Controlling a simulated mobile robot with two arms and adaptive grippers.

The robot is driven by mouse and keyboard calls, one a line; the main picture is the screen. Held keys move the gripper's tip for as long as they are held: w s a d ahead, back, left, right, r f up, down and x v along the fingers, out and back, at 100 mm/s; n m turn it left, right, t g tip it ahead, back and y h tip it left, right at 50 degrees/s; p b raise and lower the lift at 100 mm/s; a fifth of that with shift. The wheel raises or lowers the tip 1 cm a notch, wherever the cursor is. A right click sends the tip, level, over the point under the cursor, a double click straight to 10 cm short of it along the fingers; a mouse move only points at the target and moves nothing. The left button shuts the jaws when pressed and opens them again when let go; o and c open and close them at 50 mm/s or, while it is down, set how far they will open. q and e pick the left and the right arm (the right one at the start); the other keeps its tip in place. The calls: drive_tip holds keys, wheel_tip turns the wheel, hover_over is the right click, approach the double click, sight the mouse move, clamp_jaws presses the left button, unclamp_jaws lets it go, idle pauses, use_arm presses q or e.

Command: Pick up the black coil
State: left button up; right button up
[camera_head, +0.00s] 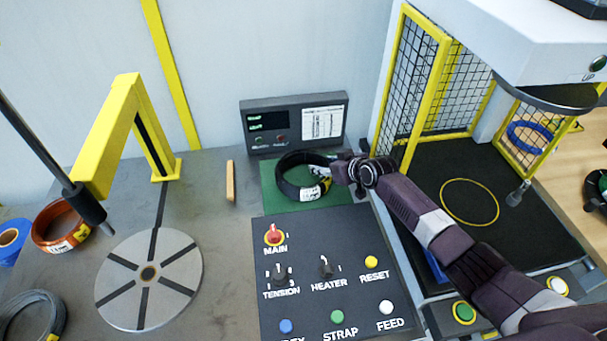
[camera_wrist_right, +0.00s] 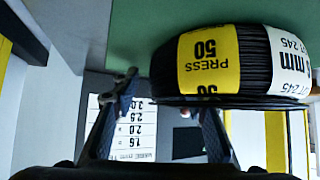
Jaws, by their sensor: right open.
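The black coil (camera_head: 297,172) lies on a green mat (camera_head: 283,201) behind the control panel. Its yellow and white label faces my right arm. My right gripper (camera_head: 334,172) is at the coil's right side, close to the label. In the right wrist view the coil (camera_wrist_right: 257,60) fills the upper right, with a yellow "PRESS 50" label. My right gripper (camera_wrist_right: 168,92) is open there, its fingers apart. The coil covers one fingertip; I cannot tell whether they touch. My left gripper is not in view.
A dark display box (camera_head: 293,123) stands behind the mat. The control panel (camera_head: 308,290) with knobs and buttons is in front. A yellow post (camera_head: 110,130) and round turntable (camera_head: 149,279) are left; a yellow mesh guard (camera_head: 412,90) is right. An orange coil (camera_head: 50,228) lies far left.

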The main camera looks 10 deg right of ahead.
drive_tip(key=shift+w+a+f, duration=0.15)
drive_tip(key=shift+w+f, duration=0.1)
drive_tip(key=shift+w, duration=0.05)
clamp_jaws()
idle(0.4)
drive_tip(key=shift+w+r, duration=0.15)
drive_tip(key=shift+r, duration=0.1)
